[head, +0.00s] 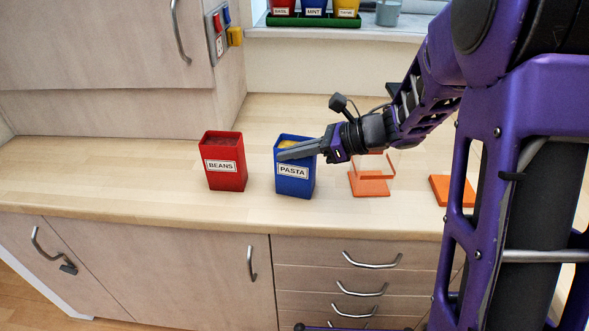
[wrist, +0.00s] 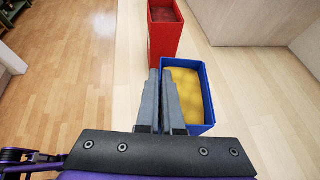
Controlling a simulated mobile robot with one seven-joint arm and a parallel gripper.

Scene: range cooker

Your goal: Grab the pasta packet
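The pasta packet (head: 294,181) is a blue open-topped box labelled PASTA with yellow contents, upright on the worktop. It also shows in the wrist view (wrist: 205,75). My gripper (head: 290,153) reaches in from the right at the packet's top front edge. In the wrist view, the fingers (wrist: 163,75) are close together with the packet's near side wall between them. One finger is outside the box and the other is over its inside. The fingers appear shut on that wall, and their lower parts are partly hidden.
A red BEANS box (head: 225,172) stands just left of the packet. An orange stand (head: 369,185) and a flat orange block (head: 451,191) are to the right. Potted herbs in a green tray (head: 313,20) sit on the back sill. The worktop (head: 110,180) at left is clear.

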